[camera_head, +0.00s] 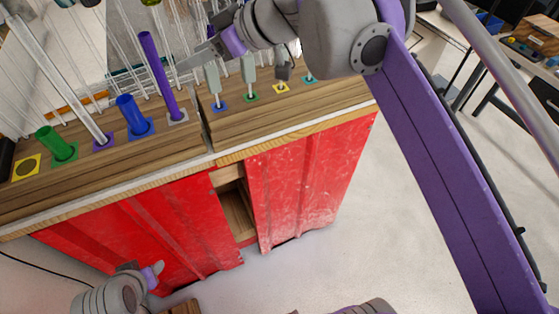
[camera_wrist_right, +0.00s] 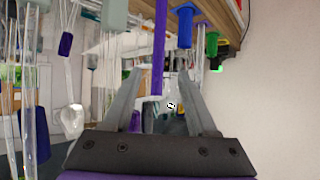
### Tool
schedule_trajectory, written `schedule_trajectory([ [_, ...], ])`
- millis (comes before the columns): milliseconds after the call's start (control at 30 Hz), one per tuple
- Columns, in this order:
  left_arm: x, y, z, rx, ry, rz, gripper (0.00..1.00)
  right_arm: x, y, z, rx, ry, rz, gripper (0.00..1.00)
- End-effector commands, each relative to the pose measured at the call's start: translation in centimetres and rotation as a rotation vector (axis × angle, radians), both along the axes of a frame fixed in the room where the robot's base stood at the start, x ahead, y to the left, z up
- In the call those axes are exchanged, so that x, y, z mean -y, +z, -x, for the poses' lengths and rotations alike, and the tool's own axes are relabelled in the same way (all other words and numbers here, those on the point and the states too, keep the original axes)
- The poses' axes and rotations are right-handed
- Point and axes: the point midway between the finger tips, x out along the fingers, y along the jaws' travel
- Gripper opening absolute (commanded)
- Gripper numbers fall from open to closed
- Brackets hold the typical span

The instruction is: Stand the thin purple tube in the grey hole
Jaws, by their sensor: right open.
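The thin purple tube (camera_head: 158,75) stands in the grey hole (camera_head: 178,117) on the wooden bench top, with its lower end at the grey ring. My right gripper (camera_head: 196,56) is open just right of the tube's upper part. In the right wrist view the purple tube (camera_wrist_right: 160,45) shows between the two spread fingers (camera_wrist_right: 163,88), apart from both. My left gripper (camera_head: 150,272) is low at the bottom left, in front of the red cabinet; its finger gap is not clear.
A short blue tube (camera_head: 130,112), a green one (camera_head: 52,140) and a long clear rod (camera_head: 62,75) stand to the left. Grey-green-topped pieces (camera_head: 249,72) stand right. Many clear rods crowd behind. Open floor lies beyond the red cabinet (camera_head: 310,175).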

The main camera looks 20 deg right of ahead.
Motion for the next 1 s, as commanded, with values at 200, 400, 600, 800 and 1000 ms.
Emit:
schedule_trajectory([
  [200,0.0,0.0,0.0,0.000,0.000,0.000,0.50,2.3,-14.4,6.6,-0.280,-0.205,0.092,0.58],
  [400,0.0,0.0,0.0,0.000,0.000,0.000,0.50,6.8,-28.1,14.3,-0.454,-0.525,0.185,0.58],
  [600,0.0,0.0,0.0,0.000,0.000,0.000,0.50,9.7,-34.2,18.4,-0.484,-0.721,0.219,0.58],
  [800,0.0,0.0,0.0,0.000,0.000,0.000,0.50,10.1,-34.6,18.7,-0.486,-0.746,0.220,0.58],
  [1000,0.0,0.0,0.0,0.000,0.000,0.000,0.50,10.1,-34.6,18.7,-0.486,-0.745,0.220,0.58],
])
